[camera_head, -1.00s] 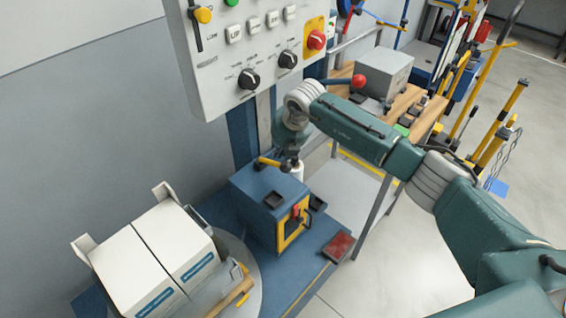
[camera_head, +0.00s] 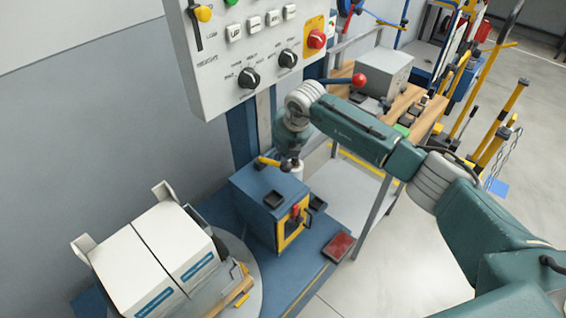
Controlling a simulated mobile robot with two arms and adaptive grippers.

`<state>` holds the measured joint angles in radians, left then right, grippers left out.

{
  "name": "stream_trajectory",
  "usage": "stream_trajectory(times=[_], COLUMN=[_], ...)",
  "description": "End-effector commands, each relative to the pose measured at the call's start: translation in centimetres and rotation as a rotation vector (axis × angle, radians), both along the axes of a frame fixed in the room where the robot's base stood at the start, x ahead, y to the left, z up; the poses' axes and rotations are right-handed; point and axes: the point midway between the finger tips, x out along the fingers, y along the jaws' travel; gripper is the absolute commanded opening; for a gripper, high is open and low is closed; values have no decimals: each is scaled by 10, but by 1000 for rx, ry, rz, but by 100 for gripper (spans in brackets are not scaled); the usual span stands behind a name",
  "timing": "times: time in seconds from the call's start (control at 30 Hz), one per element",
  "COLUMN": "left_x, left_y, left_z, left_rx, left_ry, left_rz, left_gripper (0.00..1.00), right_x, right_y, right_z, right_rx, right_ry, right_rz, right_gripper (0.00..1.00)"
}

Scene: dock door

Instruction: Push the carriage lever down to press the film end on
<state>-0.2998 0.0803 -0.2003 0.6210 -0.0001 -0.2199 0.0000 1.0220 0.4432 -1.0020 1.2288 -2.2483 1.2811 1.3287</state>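The blue carriage box (camera_head: 257,184) sits in front of the blue mast at the picture's middle. A short yellow lever handle (camera_head: 267,161) sticks out to the left above its top, and I take it as the carriage lever. My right gripper (camera_head: 291,164) points down just right of this handle, at the box's back edge. It is small and dark there, so I cannot tell whether its fingers are open or touch the lever. A white cylinder (camera_head: 298,173) shows partly behind it. No film end can be made out. My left gripper is not in view.
White boxes (camera_head: 160,252) stand on a round grey turntable (camera_head: 247,300) at lower left. A red-handled latch (camera_head: 296,211) is on the box's yellow-framed front. A control panel (camera_head: 255,50) hangs above. A red pedal (camera_head: 338,246) lies right of the box. Open floor is at right.

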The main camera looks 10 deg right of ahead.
Motion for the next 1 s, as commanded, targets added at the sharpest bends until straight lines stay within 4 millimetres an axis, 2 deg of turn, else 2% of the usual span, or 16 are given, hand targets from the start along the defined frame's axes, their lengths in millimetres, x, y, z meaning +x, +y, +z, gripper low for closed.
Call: stream_trajectory(times=[1.0], left_x=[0], left_y=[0], left_z=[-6], left_rx=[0], left_ry=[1], left_rz=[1], left_gripper=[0], right_x=[-4], right_y=[-2], right_z=[-10], right_rx=[0], right_ry=[0], right_rz=[0], right_gripper=[0])
